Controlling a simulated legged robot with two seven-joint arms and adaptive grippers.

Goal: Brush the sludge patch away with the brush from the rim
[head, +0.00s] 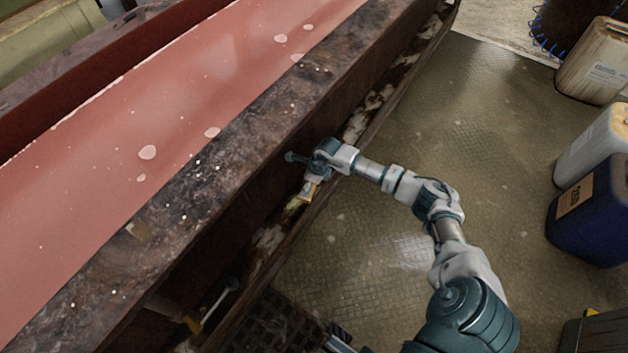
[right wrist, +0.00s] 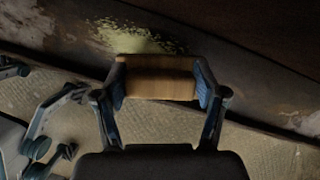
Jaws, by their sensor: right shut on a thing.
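My right gripper (head: 314,180) is low beside the outer wall of the long trough. In the right wrist view the right gripper (right wrist: 160,88) is shut on the wooden block of the brush (right wrist: 160,84), one finger on each end. The brush (head: 306,193) shows small and light-coloured below the gripper in the head view. A yellowish speckled sludge patch (right wrist: 135,38) lies on the dark surface just beyond the brush, partly hidden by it. I cannot tell whether the bristles touch it.
The trough's dark, stained rim (head: 240,135) borders reddish liquid (head: 130,130). A pale-handled tool (head: 216,304) is near the lower ledge. A blue canister (head: 590,215) and pale canisters (head: 598,140) stand at the right. The floor (head: 450,130) between is mostly clear.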

